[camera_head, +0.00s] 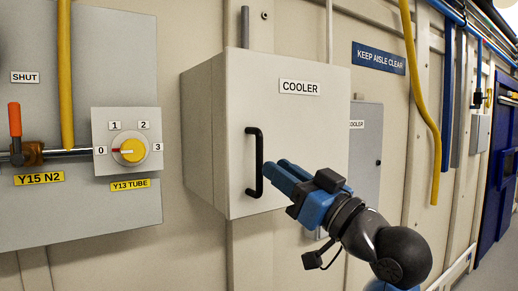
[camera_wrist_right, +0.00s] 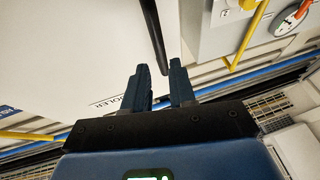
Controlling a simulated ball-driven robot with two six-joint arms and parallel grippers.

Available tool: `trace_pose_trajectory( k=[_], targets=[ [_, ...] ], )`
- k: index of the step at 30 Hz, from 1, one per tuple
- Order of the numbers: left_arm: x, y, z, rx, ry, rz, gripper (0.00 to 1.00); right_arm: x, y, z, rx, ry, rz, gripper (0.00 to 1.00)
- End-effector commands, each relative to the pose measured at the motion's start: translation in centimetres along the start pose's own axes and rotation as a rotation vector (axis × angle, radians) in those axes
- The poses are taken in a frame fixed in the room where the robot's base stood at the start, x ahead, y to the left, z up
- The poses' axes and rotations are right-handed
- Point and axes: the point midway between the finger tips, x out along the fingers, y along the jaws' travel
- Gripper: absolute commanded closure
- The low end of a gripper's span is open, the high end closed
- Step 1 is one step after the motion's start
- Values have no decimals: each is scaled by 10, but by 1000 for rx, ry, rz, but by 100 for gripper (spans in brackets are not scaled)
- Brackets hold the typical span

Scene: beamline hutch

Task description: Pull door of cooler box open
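The cooler box (camera_head: 290,120) is a pale wall cabinet labelled COOLER. Its door (camera_head: 300,150) looks closed, with an upright black bar handle (camera_head: 259,162) near the left edge. My right gripper (camera_head: 268,172) comes in from the lower right, its fingertips close beside the handle's lower part. In the right wrist view the gripper (camera_wrist_right: 160,75) has its two fingers apart, with the end of the dark handle (camera_wrist_right: 154,35) showing between or just beyond the tips. I cannot tell whether they touch it. My left gripper is not in view.
A grey panel with a yellow rotary knob (camera_head: 130,150) and an orange-handled valve (camera_head: 15,122) is on the left. A second grey cabinet (camera_head: 364,150) is behind the cooler on the right. A yellow hose (camera_head: 425,95) hangs at right, before a blue door (camera_head: 497,165).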

Motion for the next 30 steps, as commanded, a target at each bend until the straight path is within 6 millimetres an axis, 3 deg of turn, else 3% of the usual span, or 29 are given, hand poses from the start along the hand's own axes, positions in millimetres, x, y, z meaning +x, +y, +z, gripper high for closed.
trace_pose_trajectory(
  k=[6,12,25,30],
  targets=[
    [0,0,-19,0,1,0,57,37,-1,-2,1,-2,-1,75],
    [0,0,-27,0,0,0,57,56,0,-2,0,0,-1,75],
    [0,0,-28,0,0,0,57,63,0,0,-1,1,1,75],
    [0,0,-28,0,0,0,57,63,0,0,-1,2,1,99]
  ],
)
